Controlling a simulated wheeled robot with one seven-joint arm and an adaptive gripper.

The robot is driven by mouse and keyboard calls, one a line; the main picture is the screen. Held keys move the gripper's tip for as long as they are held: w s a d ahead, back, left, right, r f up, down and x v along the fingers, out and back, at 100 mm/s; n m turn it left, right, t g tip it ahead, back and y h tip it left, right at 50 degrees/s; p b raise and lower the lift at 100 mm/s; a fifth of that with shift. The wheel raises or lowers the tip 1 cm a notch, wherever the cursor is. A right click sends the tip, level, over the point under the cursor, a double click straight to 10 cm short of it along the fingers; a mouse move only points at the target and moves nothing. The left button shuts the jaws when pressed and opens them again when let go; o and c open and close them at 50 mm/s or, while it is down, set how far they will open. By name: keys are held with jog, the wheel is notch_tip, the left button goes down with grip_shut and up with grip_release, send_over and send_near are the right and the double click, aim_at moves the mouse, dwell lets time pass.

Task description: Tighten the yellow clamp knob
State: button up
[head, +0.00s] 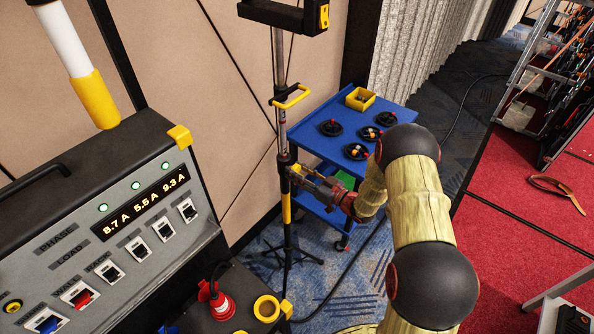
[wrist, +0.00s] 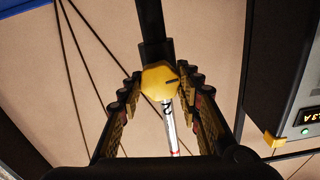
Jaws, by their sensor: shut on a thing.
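The yellow clamp knob (wrist: 159,80) shows in the wrist view as a faceted yellow piece with a dark mark, on the dark post of a stand. My gripper (wrist: 158,82) has one finger on each side of the knob and is shut on it. In the head view my gripper (head: 295,170) reaches in from the right to the upright stand (head: 281,132) at about mid-height. A silver tube with dark markings (wrist: 170,128) runs below the knob in the wrist view.
A grey power panel (head: 120,235) fills the left. A red plug (head: 217,302) and a yellow tape roll (head: 267,308) lie in front. A black cable (head: 352,265) crosses the carpet.

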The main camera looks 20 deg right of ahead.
jog(key=m+p, duration=0.1)
jog(key=m, duration=0.4)
jog(key=shift+m, duration=0.3)
jog(key=m+p, duration=0.2)
jog(key=m, duration=0.2)
jog(key=shift+d+m, duration=0.1)
jog(key=shift+m, duration=0.2)
jog(key=m+p, duration=0.1)
jog(key=m, duration=0.4)
jog(key=shift+p, duration=0.4)
jog(key=shift+f+m+p, duration=0.15)
jog(key=shift+m+p, duration=0.45)
jog(key=shift+m, duration=1.5)
jog(key=o, duration=1.1)
jog(key=shift+o, duration=0.3)
